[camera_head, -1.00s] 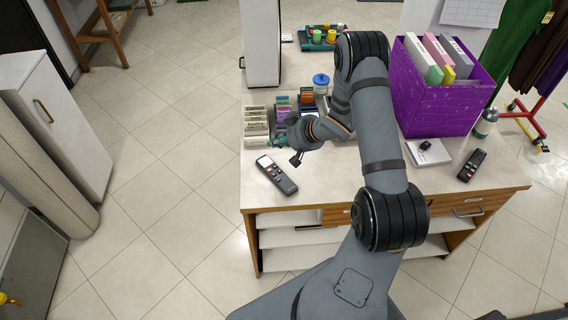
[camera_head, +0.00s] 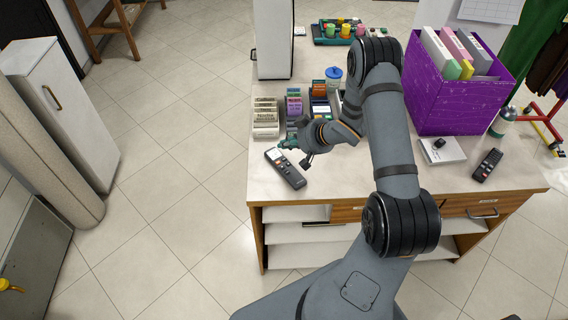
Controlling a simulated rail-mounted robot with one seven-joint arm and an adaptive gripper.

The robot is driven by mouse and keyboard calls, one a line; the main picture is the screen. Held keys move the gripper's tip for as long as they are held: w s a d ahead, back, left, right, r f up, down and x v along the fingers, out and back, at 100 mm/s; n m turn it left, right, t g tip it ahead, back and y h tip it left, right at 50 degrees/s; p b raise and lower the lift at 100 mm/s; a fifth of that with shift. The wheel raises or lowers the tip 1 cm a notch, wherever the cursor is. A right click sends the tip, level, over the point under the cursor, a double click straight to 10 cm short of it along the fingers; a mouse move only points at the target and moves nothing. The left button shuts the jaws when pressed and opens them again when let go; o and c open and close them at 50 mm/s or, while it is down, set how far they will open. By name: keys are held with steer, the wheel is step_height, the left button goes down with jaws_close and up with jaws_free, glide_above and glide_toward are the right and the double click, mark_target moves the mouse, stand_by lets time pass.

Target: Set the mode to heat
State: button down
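A dark grey remote (camera_head: 288,172) with a light screen at its far end lies on the counter near its front left edge. A second, darker remote (camera_head: 487,165) lies on the counter at the right. The buttons of both are too small to read. My gripper (camera_head: 295,154) is low over the counter, just beyond and right of the grey remote, with its tip close to the remote's far end. I cannot tell whether it touches the remote. The fingers are small and partly hidden by the wrist, so their opening does not show.
Card racks (camera_head: 266,118) stand behind the grey remote, with a blue-lidded jar (camera_head: 334,78) further back. A purple box (camera_head: 452,105) of binders fills the right side. A white pad (camera_head: 442,150) lies before it.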

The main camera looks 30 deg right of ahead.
steer(key=shift+f+b, duration=1.15)
steer(key=shift+f, duration=0.75)
steer(key=shift+f, duration=0.1)
steer(key=shift+f+b, duration=0.35)
steer(key=shift+f+b, duration=0.35)
steer(key=shift+r, duration=0.1)
stand_by(0.5)
steer(key=shift+r+p, duration=0.65)
steer(key=shift+r, duration=0.05)
steer(key=shift+r+p, duration=2.15)
steer(key=shift+r, duration=0.4)
steer(key=shift+f, duration=0.1)
